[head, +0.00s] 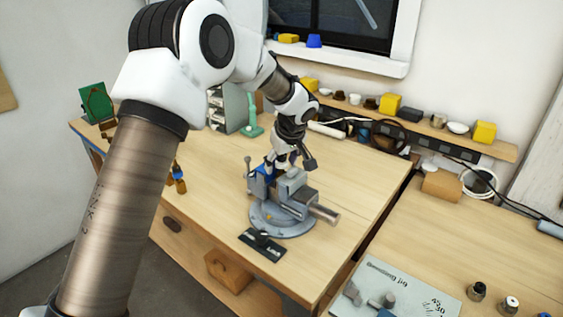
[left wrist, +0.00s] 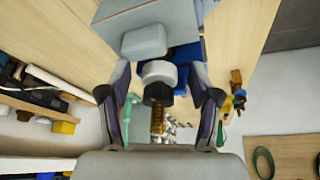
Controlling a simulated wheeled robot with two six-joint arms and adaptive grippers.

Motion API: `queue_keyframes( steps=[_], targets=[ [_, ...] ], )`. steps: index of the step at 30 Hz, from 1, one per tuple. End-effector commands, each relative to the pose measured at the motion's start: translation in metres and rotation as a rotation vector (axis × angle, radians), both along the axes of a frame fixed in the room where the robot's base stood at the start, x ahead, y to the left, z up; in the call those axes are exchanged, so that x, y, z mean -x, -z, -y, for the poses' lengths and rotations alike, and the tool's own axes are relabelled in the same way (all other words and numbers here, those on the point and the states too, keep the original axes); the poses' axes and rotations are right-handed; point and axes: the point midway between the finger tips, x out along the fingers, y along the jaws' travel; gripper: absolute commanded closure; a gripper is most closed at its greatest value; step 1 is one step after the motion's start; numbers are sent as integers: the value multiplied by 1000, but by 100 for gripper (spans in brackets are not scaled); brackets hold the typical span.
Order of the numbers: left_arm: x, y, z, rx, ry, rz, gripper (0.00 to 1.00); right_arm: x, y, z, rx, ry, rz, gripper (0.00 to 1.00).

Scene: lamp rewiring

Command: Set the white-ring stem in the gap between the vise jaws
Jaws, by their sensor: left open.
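A stem with a white ring (left wrist: 158,72), a black collar and a brass threaded end shows between my fingers in the left wrist view. It is by the vise's blue and grey jaws; how deep it sits in the gap is hidden. The vise (head: 283,212) stands on a round base on the wooden bench, and its grey jaw block (left wrist: 145,40) shows in the left wrist view. My left gripper (head: 289,162) is over the jaws, and its fingers (left wrist: 160,97) are spread on both sides of the stem, apart from it. My right gripper is not in view.
A dark label plate (head: 262,245) lies in front of the vise. A shelf (head: 470,147) with cups and yellow blocks runs along the wall. A grey panel (head: 395,292) and two small dark parts (head: 477,291) are on the right bench. The bench right of the vise is clear.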

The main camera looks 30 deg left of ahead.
Motion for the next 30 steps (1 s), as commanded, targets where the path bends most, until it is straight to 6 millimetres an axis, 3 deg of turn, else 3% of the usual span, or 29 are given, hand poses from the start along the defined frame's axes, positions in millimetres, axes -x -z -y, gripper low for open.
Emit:
queue_keyframes(
  steps=[5,18,22,30],
  targets=[
    [2,-10,3,-2,1,1,37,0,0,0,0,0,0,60],
    [21,-101,36,-1,1,3,37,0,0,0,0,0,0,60],
    [24,-111,39,0,0,1,37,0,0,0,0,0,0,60],
    [24,-112,39,0,0,1,37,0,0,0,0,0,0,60]
  ],
)
